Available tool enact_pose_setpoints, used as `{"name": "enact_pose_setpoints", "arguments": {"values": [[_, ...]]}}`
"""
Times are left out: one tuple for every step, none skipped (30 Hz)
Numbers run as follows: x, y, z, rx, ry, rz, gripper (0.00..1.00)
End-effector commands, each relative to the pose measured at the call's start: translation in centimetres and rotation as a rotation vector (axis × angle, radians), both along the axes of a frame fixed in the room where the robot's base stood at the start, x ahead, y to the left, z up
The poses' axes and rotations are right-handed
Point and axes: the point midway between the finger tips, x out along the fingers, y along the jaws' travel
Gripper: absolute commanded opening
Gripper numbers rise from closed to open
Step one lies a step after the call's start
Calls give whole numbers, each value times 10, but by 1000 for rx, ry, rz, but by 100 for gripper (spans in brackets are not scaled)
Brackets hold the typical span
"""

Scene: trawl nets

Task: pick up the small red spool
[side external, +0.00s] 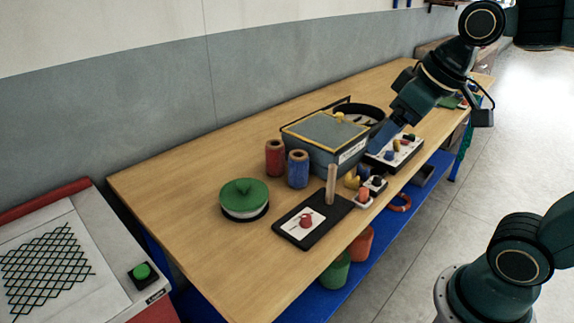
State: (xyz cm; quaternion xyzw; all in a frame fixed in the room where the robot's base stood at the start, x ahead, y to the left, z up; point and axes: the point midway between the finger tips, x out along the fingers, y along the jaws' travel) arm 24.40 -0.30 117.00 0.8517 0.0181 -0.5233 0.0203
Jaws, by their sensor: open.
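A large red spool (275,158) stands upright on the wooden table beside a similar blue spool (298,169). A smaller orange-red spool (363,196) sits in a small white holder near the table's front edge. A small red spool shape (306,220) shows on a white card on a black board; I cannot tell whether it is printed or solid. My gripper (376,148) is open, pointing down beside the right end of the grey box, away from these spools. Its fingertips are small and partly unclear against the box and white tray, and I see nothing held.
The grey box (318,133) with yellow edging stands mid-table. A wooden peg (331,185) rises from the black board (285,228). A green-lidded round tin (243,195) is at left. A white tray (408,148) holds small coloured pieces. The table's left end is clear.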

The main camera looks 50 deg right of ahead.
Motion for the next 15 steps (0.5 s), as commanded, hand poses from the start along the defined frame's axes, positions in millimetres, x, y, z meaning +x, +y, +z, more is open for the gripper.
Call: {"name": "enact_pose_setpoints", "arguments": {"values": [[13,-1,2,-2,8,7,79],[20,-2,3,-3,10,13,79],[29,-3,5,-4,13,19,79],[36,-4,6,-5,16,24,79],[43,-5,7,-6,18,30,79],[53,-7,8,-8,20,37,79],[60,-8,8,-9,23,43,79],[68,-9,8,-9,23,47,79],[77,-11,8,-10,26,54,79],[85,-12,8,-10,28,59,79],[92,-13,8,-11,30,64,79],[102,-15,7,-12,35,72,79],[109,-17,6,-12,36,77,79],[116,-19,5,-12,38,82,79],[126,-21,3,-13,41,88,79]]}}
